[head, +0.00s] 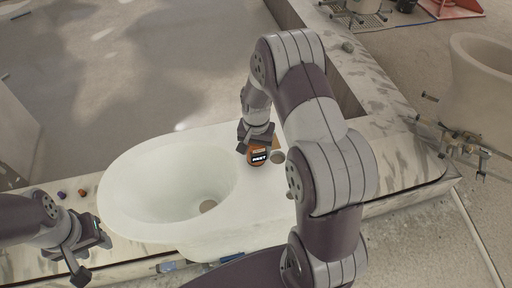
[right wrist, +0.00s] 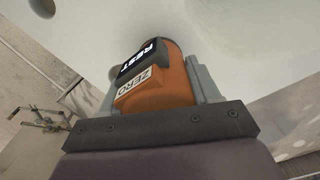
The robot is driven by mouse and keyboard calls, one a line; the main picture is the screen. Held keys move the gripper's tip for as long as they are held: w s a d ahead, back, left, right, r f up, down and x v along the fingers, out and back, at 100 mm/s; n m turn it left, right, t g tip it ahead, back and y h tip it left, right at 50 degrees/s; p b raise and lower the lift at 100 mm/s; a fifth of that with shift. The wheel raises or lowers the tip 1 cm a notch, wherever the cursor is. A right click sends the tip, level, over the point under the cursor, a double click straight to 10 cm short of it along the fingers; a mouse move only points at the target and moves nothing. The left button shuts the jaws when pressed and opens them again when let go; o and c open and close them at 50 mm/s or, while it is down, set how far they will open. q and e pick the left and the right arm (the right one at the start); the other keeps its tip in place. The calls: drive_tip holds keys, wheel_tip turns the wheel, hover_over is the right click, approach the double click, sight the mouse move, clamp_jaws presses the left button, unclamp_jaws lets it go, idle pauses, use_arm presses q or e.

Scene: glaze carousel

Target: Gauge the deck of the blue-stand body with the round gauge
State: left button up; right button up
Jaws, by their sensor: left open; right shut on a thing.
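The white basin body (head: 140,195) has an oval bowl with a drain hole and a flat deck at its right. Bits of blue (head: 232,257) show under its front edge; most of the stand is hidden. The round gauge (head: 257,158) is orange with a black display reading REST; its ZERO label shows in the right wrist view (right wrist: 135,88). My right gripper (head: 257,146) is shut on the gauge, over the deck beside a round hole (head: 278,157). I cannot tell whether the gauge touches the deck. My left gripper (head: 92,256) is open and empty, left of the body.
Small purple (head: 62,194) and orange (head: 82,192) pieces lie on the speckled ledge at left. Another pale bowl-shaped body (head: 480,75) stands at right, with a metal clamp-like fixture (head: 455,142) near it. My right arm hides part of the deck's right end.

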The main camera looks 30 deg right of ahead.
drive_tip(key=shift+s+a+r, duration=0.15)
drive_tip(key=shift+s, duration=0.05)
drive_tip(key=shift+w, duration=0.1)
drive_tip(key=shift+f+b, duration=0.4)
drive_tip(key=shift+f, duration=0.25)
idle(1.2)
drive_tip(key=o, duration=1.2)
drive_tip(key=shift+c, duration=0.2)
drive_tip(key=shift+r, duration=0.1)
